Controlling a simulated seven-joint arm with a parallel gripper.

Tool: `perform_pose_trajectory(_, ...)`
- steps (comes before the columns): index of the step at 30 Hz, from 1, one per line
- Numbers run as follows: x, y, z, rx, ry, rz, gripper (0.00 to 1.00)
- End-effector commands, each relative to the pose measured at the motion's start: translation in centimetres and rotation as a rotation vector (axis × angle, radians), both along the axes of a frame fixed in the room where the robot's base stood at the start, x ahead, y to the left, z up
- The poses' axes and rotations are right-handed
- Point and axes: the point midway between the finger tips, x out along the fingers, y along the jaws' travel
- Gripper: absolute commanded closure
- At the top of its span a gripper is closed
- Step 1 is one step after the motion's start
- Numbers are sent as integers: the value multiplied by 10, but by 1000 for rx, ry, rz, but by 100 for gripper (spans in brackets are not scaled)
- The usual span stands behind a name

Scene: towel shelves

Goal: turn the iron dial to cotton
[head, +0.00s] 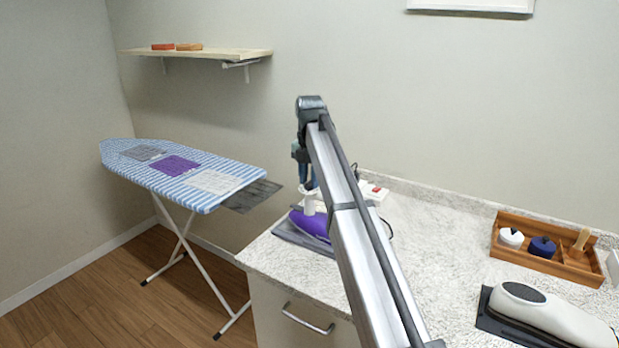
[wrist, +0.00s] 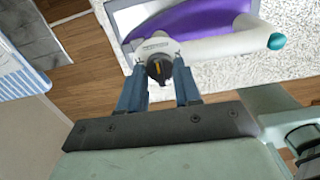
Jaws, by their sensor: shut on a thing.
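The purple and white iron (head: 309,225) lies on a grey mat (head: 283,233) at the left end of the counter. In the wrist view its purple body (wrist: 195,22) and white handle (wrist: 232,42) show. The black dial (wrist: 158,69) with an orange mark sits on the white part of the iron, between the fingertips. My gripper (wrist: 160,75) has its blue fingers on both sides of the dial and is shut on it. In the head view my gripper (head: 306,185) is above the iron, and my arm partly hides the iron. The dial's setting marks are too small to read.
A striped ironing board (head: 232,170) with several cloth patches stands left of the counter (head: 430,255). A red-switched power strip (head: 375,191) lies behind the iron. A wooden tray (head: 568,269) and a white appliance (head: 540,308) are at the right. The counter's middle is clear.

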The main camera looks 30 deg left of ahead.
Motion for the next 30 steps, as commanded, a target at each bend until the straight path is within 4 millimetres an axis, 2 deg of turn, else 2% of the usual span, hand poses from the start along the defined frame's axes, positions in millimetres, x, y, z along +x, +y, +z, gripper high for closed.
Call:
perform_pose_trajectory(19,0,0,0,0,0,53,97)
perform_pose_trajectory(20,0,0,0,0,0,53,66)
perform_pose_trajectory(28,0,0,0,0,0,52,40)
perform_pose_trajectory(30,0,0,0,0,0,52,40)
